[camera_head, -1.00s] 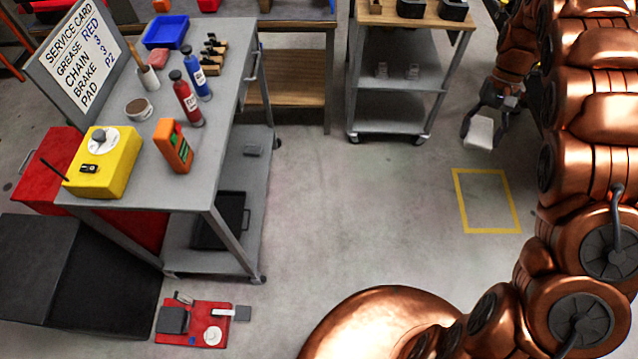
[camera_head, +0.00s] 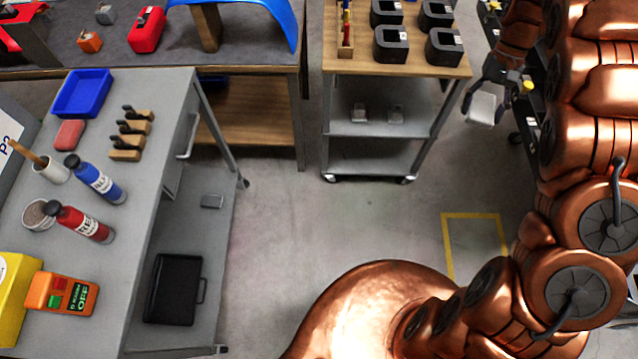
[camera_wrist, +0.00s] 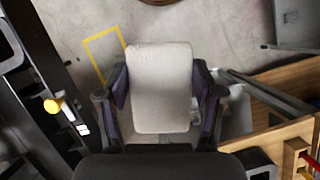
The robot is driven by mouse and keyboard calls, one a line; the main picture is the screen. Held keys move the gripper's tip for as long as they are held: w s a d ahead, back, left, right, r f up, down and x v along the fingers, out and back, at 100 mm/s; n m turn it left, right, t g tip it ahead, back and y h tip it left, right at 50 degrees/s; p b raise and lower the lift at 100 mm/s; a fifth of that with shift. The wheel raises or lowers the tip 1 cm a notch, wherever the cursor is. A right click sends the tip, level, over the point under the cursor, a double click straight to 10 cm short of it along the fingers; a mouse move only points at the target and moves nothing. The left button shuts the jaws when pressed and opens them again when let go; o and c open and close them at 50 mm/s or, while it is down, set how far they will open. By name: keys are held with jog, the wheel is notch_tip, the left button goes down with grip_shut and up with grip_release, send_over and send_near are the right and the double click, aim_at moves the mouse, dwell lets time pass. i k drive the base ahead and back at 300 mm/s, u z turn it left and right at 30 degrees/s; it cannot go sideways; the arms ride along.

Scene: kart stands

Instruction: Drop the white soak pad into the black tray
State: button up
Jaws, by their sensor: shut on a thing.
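The white soak pad (camera_head: 481,110) is a pale, rounded slab held in my gripper (camera_head: 488,95), at the upper right of the head view. In the wrist view the pad (camera_wrist: 160,85) sits between the two fingers of my gripper (camera_wrist: 161,92), which press on its sides. It hangs in the air, just right of the wood-topped cart. A flat black tray-like thing (camera_head: 173,290) with a handle-like loop lies on the lower shelf of the grey cart at left, far from my gripper.
The grey cart (camera_head: 150,200) carries bottles, a blue bin (camera_head: 82,93) and an orange box (camera_head: 62,293). The wood-topped cart (camera_head: 400,62) holds several black blocks, with two small pale things on its middle shelf. Clear floor with a yellow outline (camera_head: 474,215) lies between.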

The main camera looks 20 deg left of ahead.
aim_at(181, 288)
jog(key=i, duration=1.2)
jog(key=u, duration=4.35)
